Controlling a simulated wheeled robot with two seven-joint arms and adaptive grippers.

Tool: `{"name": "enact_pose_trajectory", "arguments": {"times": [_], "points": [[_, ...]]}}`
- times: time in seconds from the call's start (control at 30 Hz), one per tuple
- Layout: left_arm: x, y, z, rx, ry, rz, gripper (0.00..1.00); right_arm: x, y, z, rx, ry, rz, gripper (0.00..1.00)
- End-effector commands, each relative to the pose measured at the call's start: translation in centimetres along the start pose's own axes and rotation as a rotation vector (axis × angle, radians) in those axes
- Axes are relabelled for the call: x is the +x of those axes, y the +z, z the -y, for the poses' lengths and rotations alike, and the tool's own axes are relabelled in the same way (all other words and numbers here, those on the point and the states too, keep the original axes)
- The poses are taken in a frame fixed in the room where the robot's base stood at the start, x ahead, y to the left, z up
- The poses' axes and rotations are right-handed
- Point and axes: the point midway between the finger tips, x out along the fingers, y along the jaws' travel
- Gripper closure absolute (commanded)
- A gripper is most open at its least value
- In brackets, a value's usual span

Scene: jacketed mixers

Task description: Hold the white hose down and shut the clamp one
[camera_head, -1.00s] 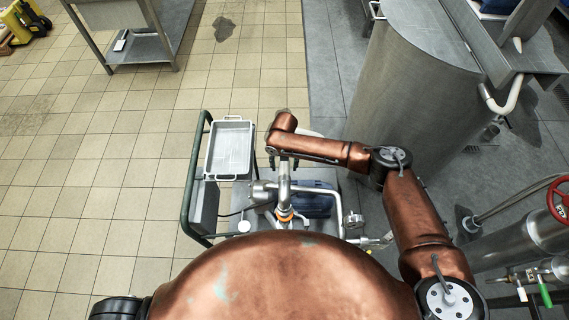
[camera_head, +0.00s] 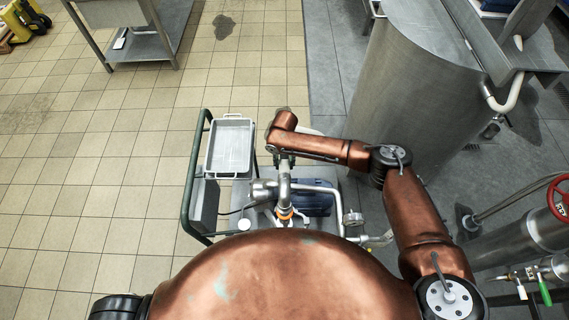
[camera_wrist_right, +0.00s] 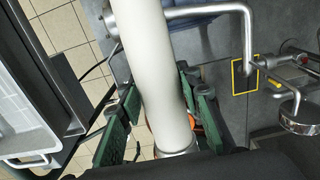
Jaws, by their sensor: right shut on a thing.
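The white hose (camera_wrist_right: 152,65) runs down through the right wrist view, thick and nearly upright in the picture. It ends at a silver metal collar (camera_wrist_right: 176,144). My right gripper (camera_wrist_right: 158,88) has one green-padded finger on each side of the hose and is shut on it. An orange ring (camera_wrist_right: 197,126) shows partly behind the hose near the collar. In the head view this orange ring (camera_head: 284,213) is at the foot of the upright pipe below my right wrist. I cannot tell whether the clamp is open or shut. My left gripper is not in view.
A cart with a green rail (camera_head: 189,190) carries a metal tray (camera_head: 230,120), a blue motor (camera_head: 318,200), and a gauge (camera_head: 353,219). A large steel tank (camera_head: 400,90) stands right of it. A red valve wheel (camera_head: 562,198) is at the right edge.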

Motion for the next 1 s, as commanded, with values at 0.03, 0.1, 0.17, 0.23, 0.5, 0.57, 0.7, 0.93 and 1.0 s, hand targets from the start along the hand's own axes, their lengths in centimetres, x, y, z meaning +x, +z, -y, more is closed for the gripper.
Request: {"name": "enact_pose_trajectory", "arguments": {"times": [0.03, 0.1, 0.17, 0.23, 0.5, 0.57, 0.7, 0.93, 1.0], "points": [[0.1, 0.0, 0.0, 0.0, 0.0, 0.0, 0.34, 0.1, 0.0, 0.0, 0.0, 0.001, 0.0, 0.89], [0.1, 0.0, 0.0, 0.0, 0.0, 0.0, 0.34, 0.2, 0.0, 0.0, 0.0, 0.001, 0.0, 0.89], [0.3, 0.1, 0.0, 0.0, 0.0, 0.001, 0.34, 0.4, 0.0, 0.0, 0.0, 0.001, -0.001, 0.89], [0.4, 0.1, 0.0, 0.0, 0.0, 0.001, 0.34, 0.6, 0.0, 0.0, 0.0, 0.001, -0.001, 0.89], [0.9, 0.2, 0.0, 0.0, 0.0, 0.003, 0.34, 1.4, 0.0, 0.0, 0.0, 0.001, -0.001, 0.89], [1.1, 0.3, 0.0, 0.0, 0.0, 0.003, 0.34, 1.6, 0.0, 0.0, 0.0, 0.001, -0.001, 0.89], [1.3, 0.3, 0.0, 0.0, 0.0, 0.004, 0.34, 2.0, 0.0, 0.0, 0.0, 0.001, 0.0, 0.89], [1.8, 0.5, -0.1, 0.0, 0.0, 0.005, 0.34, 2.6, 0.1, 0.0, 0.001, 0.001, 0.001, 0.89], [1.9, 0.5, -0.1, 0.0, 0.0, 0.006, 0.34, 2.8, 0.1, 0.0, 0.001, 0.001, 0.001, 0.89]]}}
